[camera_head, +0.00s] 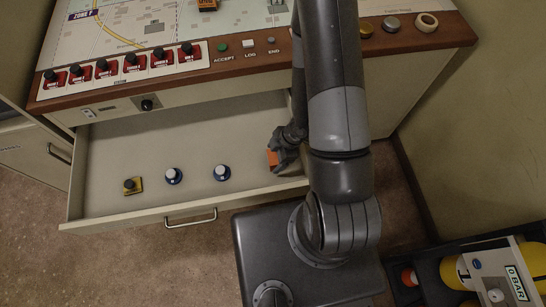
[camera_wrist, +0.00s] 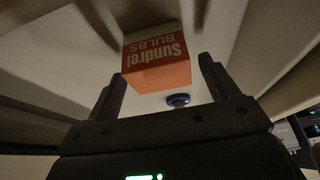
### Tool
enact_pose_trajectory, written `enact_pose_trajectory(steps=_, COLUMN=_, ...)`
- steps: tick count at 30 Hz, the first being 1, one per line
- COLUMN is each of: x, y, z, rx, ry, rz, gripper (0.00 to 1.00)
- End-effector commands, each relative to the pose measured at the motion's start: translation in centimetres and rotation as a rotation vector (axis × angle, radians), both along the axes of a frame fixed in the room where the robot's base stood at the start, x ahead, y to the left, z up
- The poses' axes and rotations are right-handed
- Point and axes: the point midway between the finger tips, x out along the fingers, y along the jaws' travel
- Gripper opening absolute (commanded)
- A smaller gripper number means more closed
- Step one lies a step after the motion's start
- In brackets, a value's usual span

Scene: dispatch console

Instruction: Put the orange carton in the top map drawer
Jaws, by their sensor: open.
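The top map drawer (camera_head: 120,155) is pulled open below the console front. The orange carton (camera_head: 272,158) shows as a small orange patch beside my gripper (camera_head: 284,158), at the drawer's right end. In the wrist view the carton (camera_wrist: 157,62) is orange and white and lettered "Sundrel BULBS". It stands ahead of my gripper (camera_wrist: 162,72), between the lines of its two fingers. The fingers are spread, with gaps to the carton on both sides. It appears to be inside the drawer; its base is hidden by my gripper in the head view.
Two blue-and-white round pieces (camera_head: 173,176) (camera_head: 221,173) and a yellow block with a black knob (camera_head: 132,185) lie in the drawer. The drawer's back left floor is bare. Red switches (camera_head: 131,63) line the console edge. A crate with a yellow cylinder (camera_head: 455,272) stands lower right.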

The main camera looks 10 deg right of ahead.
Motion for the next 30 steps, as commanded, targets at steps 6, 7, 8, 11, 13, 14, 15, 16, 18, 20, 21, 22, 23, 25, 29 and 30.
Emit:
enact_pose_trajectory(steps=6, x=0.1, y=-1.2, z=2.8, rx=-0.001, ry=-0.003, rz=-0.002, gripper=0.8)
enact_pose_trajectory(steps=7, x=0.1, y=-1.3, z=3.1, rx=0.001, ry=-0.003, rz=-0.001, gripper=0.8)
enact_pose_trajectory(steps=8, x=0.0, y=-1.4, z=3.3, rx=0.001, ry=-0.001, rz=-0.003, gripper=0.8)
enact_pose_trajectory(steps=11, x=0.0, y=-1.6, z=4.1, rx=0.002, ry=-0.001, rz=0.0, gripper=0.8)
enact_pose_trajectory(steps=13, x=0.0, y=-1.8, z=4.4, rx=0.001, ry=-0.001, rz=0.0, gripper=0.8)
enact_pose_trajectory(steps=14, x=0.0, y=-1.9, z=4.5, rx=0.0, ry=-0.001, rz=0.0, gripper=0.8)
enact_pose_trajectory(steps=15, x=0.1, y=-2.0, z=4.7, rx=-0.001, ry=-0.002, rz=-0.001, gripper=0.8)
enact_pose_trajectory(steps=16, x=0.1, y=-2.0, z=4.8, rx=-0.004, ry=-0.003, rz=-0.002, gripper=0.8)
enact_pose_trajectory(steps=18, x=0.6, y=-2.4, z=5.2, rx=-0.022, ry=-0.012, rz=-0.016, gripper=0.8)
enact_pose_trajectory(steps=20, x=1.4, y=-3.0, z=5.9, rx=-0.052, ry=-0.028, rz=-0.04, gripper=0.8)
enact_pose_trajectory(steps=21, x=2.2, y=-3.5, z=6.5, rx=-0.08, ry=-0.043, rz=-0.064, gripper=0.8)
enact_pose_trajectory(steps=22, x=2.8, y=-4.0, z=7.1, rx=-0.102, ry=-0.055, rz=-0.087, gripper=0.8)
enact_pose_trajectory(steps=23, x=3.4, y=-4.5, z=7.8, rx=-0.129, ry=-0.068, rz=-0.114, gripper=0.8)
enact_pose_trajectory(steps=25, x=5.0, y=-5.8, z=9.7, rx=-0.19, ry=-0.103, rz=-0.185, gripper=0.8)
enact_pose_trajectory(steps=29, x=7.4, y=-8.1, z=13.9, rx=-0.291, ry=-0.163, rz=-0.336, gripper=0.8)
enact_pose_trajectory(steps=30, x=7.9, y=-8.7, z=15.3, rx=-0.315, ry=-0.181, rz=-0.386, gripper=0.8)
